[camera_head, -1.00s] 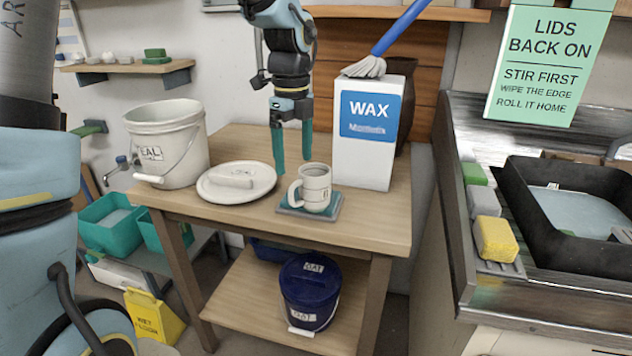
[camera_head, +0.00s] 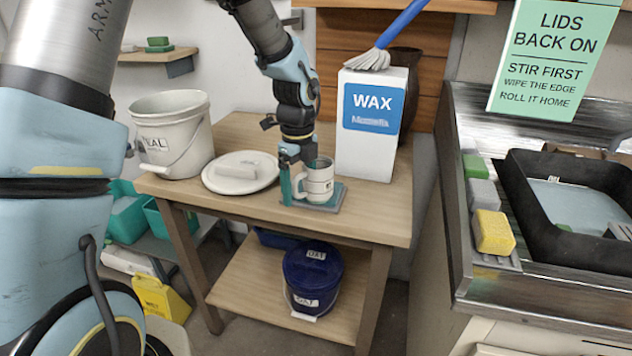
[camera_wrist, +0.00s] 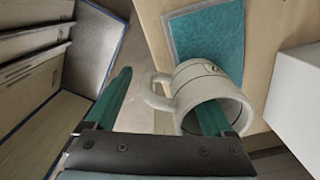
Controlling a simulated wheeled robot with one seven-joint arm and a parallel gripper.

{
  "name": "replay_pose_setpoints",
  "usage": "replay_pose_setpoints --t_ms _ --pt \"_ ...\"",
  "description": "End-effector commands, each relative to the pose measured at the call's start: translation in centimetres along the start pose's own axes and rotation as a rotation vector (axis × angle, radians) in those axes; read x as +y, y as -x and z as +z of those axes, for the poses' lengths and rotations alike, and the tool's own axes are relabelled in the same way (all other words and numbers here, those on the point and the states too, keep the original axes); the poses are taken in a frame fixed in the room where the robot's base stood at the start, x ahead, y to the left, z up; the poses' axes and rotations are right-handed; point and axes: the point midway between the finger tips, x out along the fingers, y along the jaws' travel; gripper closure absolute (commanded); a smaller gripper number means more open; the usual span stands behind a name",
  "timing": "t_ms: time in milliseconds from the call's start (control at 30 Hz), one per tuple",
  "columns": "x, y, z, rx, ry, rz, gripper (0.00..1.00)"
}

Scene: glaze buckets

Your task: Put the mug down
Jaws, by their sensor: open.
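The mug (camera_head: 321,184) is off-white with a handle on its left, and stands upright on a teal pad (camera_head: 334,203) on the wooden table. My gripper (camera_head: 300,176) is lowered at the mug with its fingers apart. In the wrist view the mug (camera_wrist: 222,82) has one green finger reaching into its mouth. The other finger is outside, beyond the handle, so the mug's wall and handle lie between the fingers. Clear space shows around the outer finger. The teal pad (camera_wrist: 207,38) also shows in the wrist view. The inner fingertip is hidden in the mug.
A white lid (camera_head: 240,174) lies left of the mug, with a white bucket (camera_head: 172,140) further left. A white WAX box (camera_head: 371,140) stands close behind on the right. The table's front edge is near the pad. A blue bucket (camera_head: 313,275) sits on the lower shelf.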

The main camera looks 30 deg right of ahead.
Motion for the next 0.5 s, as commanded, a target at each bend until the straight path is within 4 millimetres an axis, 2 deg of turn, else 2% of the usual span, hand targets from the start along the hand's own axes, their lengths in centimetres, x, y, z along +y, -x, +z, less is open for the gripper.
replay_pose_setpoints --t_ms 67,500 --pt "0.00 0.00 0.00 0.000 0.000 0.000 0.13" --pt "0.02 0.04 0.01 0.000 0.001 0.000 0.61"
